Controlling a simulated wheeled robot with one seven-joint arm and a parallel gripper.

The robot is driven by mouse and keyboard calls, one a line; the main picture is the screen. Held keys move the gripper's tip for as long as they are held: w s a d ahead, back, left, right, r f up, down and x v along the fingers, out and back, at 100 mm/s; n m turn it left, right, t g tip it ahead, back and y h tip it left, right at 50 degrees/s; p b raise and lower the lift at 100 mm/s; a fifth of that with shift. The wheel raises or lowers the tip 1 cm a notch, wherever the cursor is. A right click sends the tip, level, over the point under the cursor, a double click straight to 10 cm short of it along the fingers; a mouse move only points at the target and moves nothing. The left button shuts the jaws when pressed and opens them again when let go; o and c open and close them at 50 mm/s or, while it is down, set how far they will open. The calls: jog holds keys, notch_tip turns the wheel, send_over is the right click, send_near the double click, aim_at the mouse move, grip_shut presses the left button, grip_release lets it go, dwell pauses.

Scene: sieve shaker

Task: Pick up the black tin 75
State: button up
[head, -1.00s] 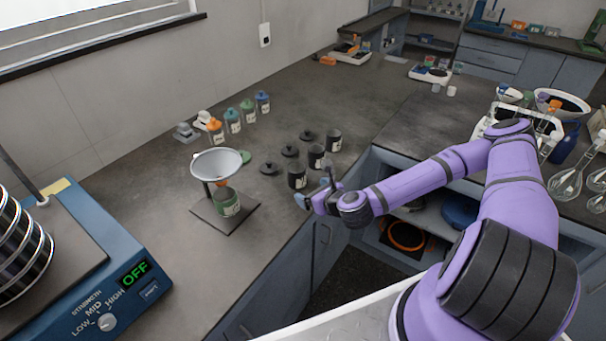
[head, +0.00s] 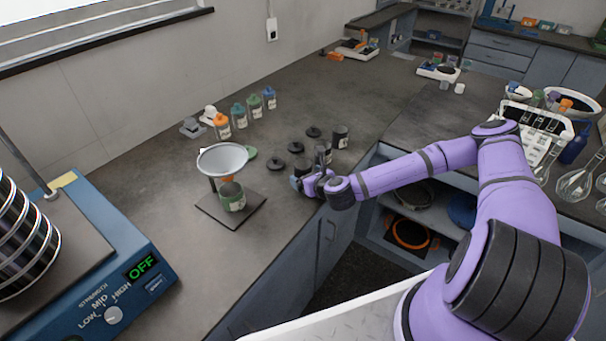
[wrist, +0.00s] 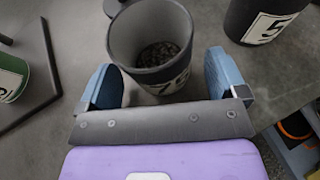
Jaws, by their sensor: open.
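A black open tin (wrist: 150,35) with dark granules inside stands upright on the bench in the wrist view. Its white label starts with a 7; the rest of the label is partly hidden by my gripper. My gripper (wrist: 162,80) is open, with one blue finger on each side of this tin's near side. I cannot tell whether the fingers touch it. In the head view my gripper (head: 309,182) is at the bench's front edge and covers most of the tin.
Another black tin (wrist: 265,22) with a 5 on its label stands close on the right. Black lids (head: 296,147) lie behind the tins. A funnel stand (head: 222,160) with a green tin (head: 232,197) is to the left. Several colour-capped jars (head: 238,115) stand near the wall.

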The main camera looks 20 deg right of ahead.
jog(key=shift+x, duration=0.8)
jog(key=shift+c, duration=0.3)
jog(key=c, duration=1)
